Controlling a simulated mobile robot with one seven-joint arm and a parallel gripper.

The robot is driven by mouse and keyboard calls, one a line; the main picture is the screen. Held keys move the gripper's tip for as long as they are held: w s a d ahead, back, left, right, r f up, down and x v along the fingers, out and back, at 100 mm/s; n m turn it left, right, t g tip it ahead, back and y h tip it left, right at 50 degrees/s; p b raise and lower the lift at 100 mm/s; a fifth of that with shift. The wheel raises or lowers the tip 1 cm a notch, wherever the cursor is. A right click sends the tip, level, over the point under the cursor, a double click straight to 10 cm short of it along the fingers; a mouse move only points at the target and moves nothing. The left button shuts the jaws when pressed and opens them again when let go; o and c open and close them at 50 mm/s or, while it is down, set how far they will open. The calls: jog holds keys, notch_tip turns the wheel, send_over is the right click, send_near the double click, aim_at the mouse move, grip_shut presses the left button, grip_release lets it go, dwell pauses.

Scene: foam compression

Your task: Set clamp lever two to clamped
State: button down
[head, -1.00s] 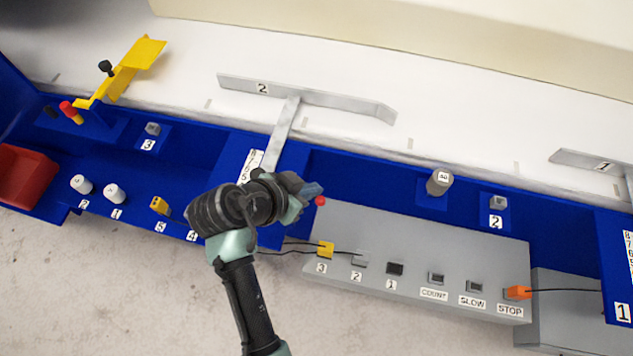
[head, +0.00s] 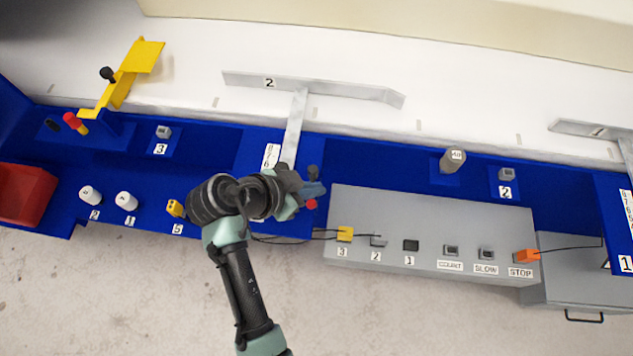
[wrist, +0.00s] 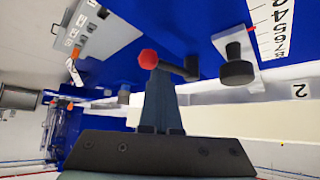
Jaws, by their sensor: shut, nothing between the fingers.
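Clamp lever two, a dark arm with a red knob (head: 311,204), sits on the blue rail by the foot of metal fence two (head: 296,120). In the wrist view its red knob (wrist: 148,59) is at the fingertips, with the dark arm running right to its pivot. My gripper (head: 317,188) is shut and empty, its tips right at the lever. The shut fingers show in the wrist view (wrist: 160,85); whether they touch the lever I cannot tell. My wrist hides part of the rail.
A black knob (wrist: 236,72) stands beside the lever, near the number scale (wrist: 272,30). A grey control box (head: 430,225) with buttons lies just right of my gripper.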

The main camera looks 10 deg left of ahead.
jog(key=shift+a, duration=0.6)
dwell(0.3)
